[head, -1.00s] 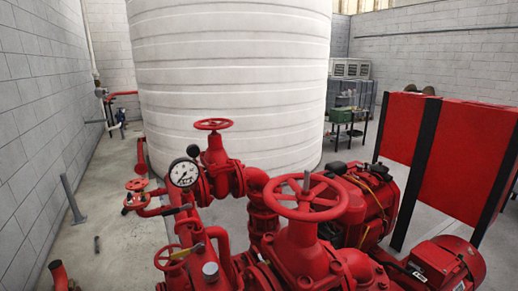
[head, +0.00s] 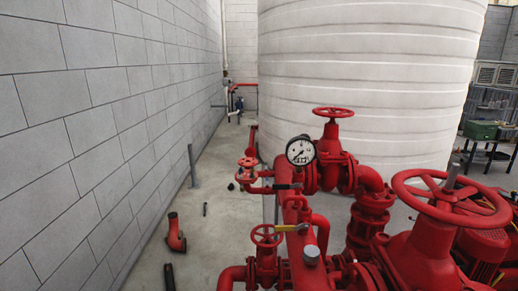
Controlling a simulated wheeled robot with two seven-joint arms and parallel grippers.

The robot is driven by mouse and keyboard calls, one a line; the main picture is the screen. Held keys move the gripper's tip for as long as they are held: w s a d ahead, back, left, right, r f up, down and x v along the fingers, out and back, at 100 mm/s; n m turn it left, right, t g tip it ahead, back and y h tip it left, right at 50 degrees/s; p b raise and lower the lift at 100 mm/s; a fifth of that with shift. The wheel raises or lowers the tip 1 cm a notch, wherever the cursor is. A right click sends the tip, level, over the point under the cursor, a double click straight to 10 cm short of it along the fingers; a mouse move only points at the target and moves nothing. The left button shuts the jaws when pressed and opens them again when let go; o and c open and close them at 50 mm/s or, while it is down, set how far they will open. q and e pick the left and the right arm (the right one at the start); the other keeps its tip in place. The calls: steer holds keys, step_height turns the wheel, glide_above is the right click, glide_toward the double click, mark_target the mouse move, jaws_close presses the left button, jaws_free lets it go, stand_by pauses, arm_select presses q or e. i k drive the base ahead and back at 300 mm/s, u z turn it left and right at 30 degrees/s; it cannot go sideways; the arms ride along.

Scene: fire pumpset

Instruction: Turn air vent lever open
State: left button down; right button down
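The red pump pipework (head: 297,205) stands right of centre in the head view. A black lever handle (head: 287,187) sits higher, below the white dial gauge (head: 301,151). I cannot tell for certain which lever is the air vent lever. Neither of my grippers shows in the head view.
A large red handwheel (head: 451,198) is at the right, and another (head: 333,112) is further back. A white tank (head: 370,70) stands behind. A block wall (head: 100,120) bounds the left. The floor (head: 205,235) between has a red pipe stub (head: 175,233) and a grey post (head: 193,166).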

mark_target(277, 228)
steer(key=k, duration=1.3)
steer(key=z, duration=0.5)
steer(key=i, duration=0.9)
steer(key=z, duration=0.8)
